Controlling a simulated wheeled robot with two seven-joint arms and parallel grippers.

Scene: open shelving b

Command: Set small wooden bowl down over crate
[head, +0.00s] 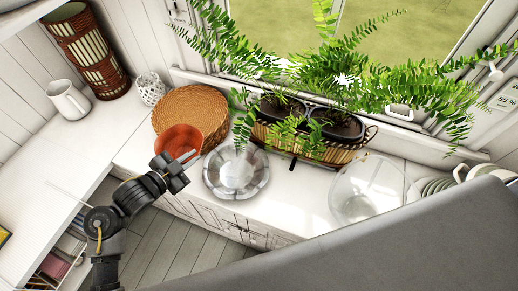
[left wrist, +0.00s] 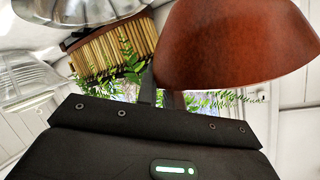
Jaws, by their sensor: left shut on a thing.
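The small wooden bowl (head: 178,139) is reddish brown and shows near the round wicker piece in the head view. My left gripper (head: 182,160) is shut on its near rim and holds it up at the counter's front edge. In the left wrist view, the bowl (left wrist: 235,45) fills the upper right, beside the fingers (left wrist: 160,98). I cannot pick out a plain crate. A woven planter basket (head: 345,154) with ferns stands on the counter to the right. My right gripper is not in view.
A round wicker piece (head: 205,103) lies behind the bowl. A shiny metal bowl (head: 236,180) sits close to its right. A clear glass bowl (head: 366,187) and stacked dishes (head: 432,187) stand further right. A white jug (head: 68,101) stands at left.

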